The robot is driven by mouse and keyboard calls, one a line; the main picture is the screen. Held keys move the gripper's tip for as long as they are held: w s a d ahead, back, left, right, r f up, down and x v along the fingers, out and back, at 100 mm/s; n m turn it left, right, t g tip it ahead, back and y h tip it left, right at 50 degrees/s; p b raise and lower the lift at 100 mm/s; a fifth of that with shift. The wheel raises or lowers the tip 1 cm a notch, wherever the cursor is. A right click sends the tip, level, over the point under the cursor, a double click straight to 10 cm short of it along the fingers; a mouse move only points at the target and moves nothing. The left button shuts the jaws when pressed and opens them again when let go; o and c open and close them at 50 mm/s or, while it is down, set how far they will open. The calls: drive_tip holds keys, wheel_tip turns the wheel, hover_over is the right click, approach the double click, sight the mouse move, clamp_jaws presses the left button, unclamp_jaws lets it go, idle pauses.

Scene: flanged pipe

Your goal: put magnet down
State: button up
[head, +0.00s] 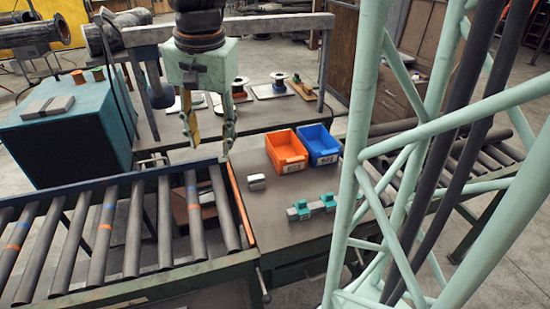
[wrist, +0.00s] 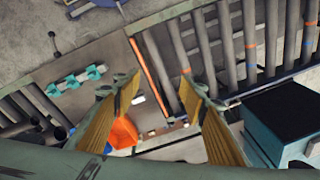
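My gripper (head: 209,148) hangs above the left edge of the work table, near the end of the roller conveyor. Its two fingers are spread apart with nothing between them, and the wrist view also shows it open (wrist: 160,82). A small pale block (head: 256,182), which may be the magnet, rests on the table in front of the orange bin. It is to the right of and below my gripper, apart from it. In the wrist view the block (wrist: 138,100) shows just beside the left finger.
An orange bin (head: 287,151) and a blue bin (head: 320,144) stand behind the block. A grey bar with teal clamps (head: 312,207) lies nearer the front. The roller conveyor (head: 120,232) is at left. A pale green lattice column (head: 352,150) stands at right. Bare table surrounds the block.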

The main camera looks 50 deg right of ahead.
drive_tip(key=s+a+r+n, duration=0.2)
drive_tip(key=s+a+n, duration=0.2)
drive_tip(key=s, duration=0.3)
drive_tip(key=s+a+r+n+t, duration=0.1)
drive_tip(key=s+a+n, duration=0.3)
drive_tip(key=s, duration=0.4)
drive_tip(key=s+a+r+n+t, duration=0.1)
drive_tip(key=s+a+r+n, duration=0.2)
drive_tip(key=s, duration=0.4)
drive_tip(key=shift+s+a+r+n, duration=0.2)
drive_tip(key=shift+a+r+n, duration=0.25)
drive_tip(key=shift+a, duration=0.7)
wheel_tip(320, 180, down, 7)
drive_tip(key=b, duration=0.6)
drive_tip(key=shift+r+b, duration=0.15)
drive_tip(key=shift+b, duration=0.25)
drive_tip(key=shift+o, duration=0.3)
